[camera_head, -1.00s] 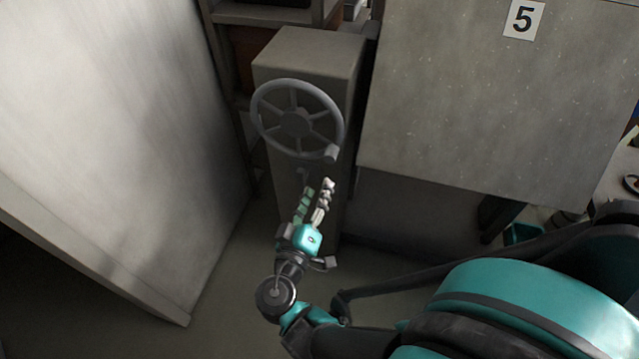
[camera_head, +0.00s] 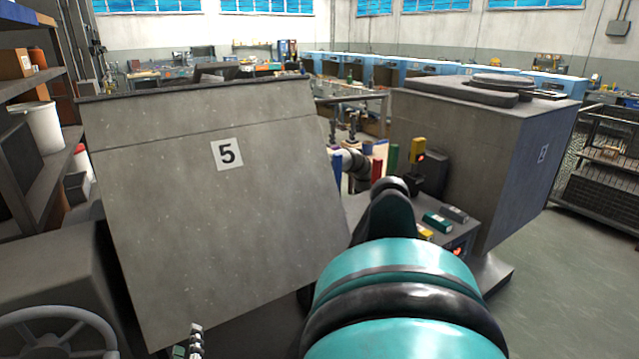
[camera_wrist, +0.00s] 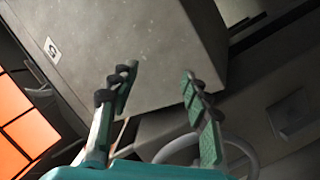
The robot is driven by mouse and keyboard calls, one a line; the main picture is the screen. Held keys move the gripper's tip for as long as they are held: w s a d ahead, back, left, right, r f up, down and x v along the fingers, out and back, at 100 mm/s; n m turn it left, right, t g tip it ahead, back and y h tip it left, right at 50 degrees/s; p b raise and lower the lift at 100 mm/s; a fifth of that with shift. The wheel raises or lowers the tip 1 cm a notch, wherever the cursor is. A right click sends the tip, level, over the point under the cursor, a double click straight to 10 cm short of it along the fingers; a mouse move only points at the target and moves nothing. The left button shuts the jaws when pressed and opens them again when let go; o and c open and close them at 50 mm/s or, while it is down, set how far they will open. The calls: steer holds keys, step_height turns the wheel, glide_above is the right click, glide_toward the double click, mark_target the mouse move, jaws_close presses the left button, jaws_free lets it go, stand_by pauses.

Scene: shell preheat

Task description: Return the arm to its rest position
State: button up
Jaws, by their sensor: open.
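My gripper (camera_wrist: 158,92) shows in the wrist view with its two fingers spread apart and nothing between them. In the head view only a fingertip of my gripper (camera_head: 188,345) shows at the bottom edge, right of the grey handwheel (camera_head: 55,335). The handwheel rim (camera_wrist: 238,150) also shows in the wrist view, partly behind the right finger and apparently apart from it. My teal and black arm (camera_head: 405,290) fills the lower middle of the head view.
A large grey block marked 5 (camera_head: 215,210) stands close to my arm. A second grey block (camera_head: 470,150) stands at the right. Between them are pipes and a small control box (camera_head: 417,152). Shelves (camera_head: 40,150) line the left. Open floor (camera_head: 575,260) lies at the right.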

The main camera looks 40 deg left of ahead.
steer(key=w+d+r+m+t+h, duration=0.1)
steer(key=w+d+m+h, duration=0.15)
steer(key=w, duration=1.15)
steer(key=w+d+r+m+t+h, duration=0.15)
steer(key=w+d+h, duration=0.25)
steer(key=w, duration=1)
steer(key=w+d+m+h, duration=0.5)
steer(key=w+d, duration=1.2)
steer(key=w, duration=0.1)
steer(key=w+d+f+m+g+h, duration=0.1)
steer(key=w+d+m+g+h, duration=0.15)
steer(key=d, duration=1.05)
steer(key=w+d+f+m+g+h, duration=0.1)
steer(key=w+d+m+g, duration=0.2)
steer(key=d, duration=1)
steer(key=s+d+f+m, duration=0.1)
steer(key=s+d+m, duration=0.1)
steer(key=d, duration=0.4)
steer(key=s+d+f+m+g, duration=0.1)
steer(key=s+d+m, duration=0.1)
steer(key=s+d, duration=0.2)
steer(key=s+d+f+m+y, duration=0.1)
steer(key=s+d+m, duration=0.1)
steer(key=d, duration=0.7)
steer(key=shift+s+f+g, duration=0.2)
steer(key=shift+s+g, duration=0.2)
steer(key=shift+s, duration=0.45)
